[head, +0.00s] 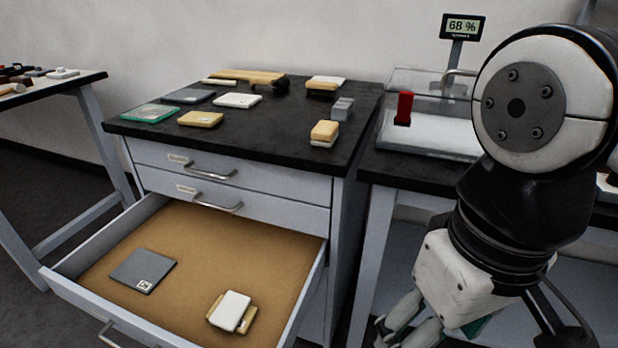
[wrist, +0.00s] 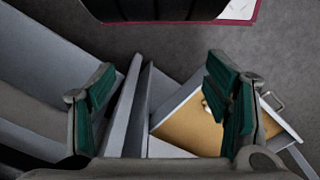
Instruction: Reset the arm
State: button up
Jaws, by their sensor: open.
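In the head view my arm stands at the right, folded downward. My gripper (head: 412,325) hangs there at the lower edge, right of the open drawer and in front of the right bench; its tips are partly cut off. The open drawer (wrist: 172,128) shows behind the right finger in the wrist view.
The open drawer (head: 75,268) holds a grey tile (head: 142,270) and a white block on a tan one (head: 231,311). Several small blocks and plates lie on the black cabinet top (head: 255,135). A clear case with a red piece (head: 404,108) stands on the right bench.

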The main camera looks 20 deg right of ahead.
dwell(0.7)
notch_tip(320, 180, up, 29)
jog(key=t+p, duration=0.3)
jog(key=p, duration=2.4)
jog(key=shift+d+t, duration=0.3)
jog(key=shift+t, duration=0.1)
jog(key=shift+c, duration=0.6)
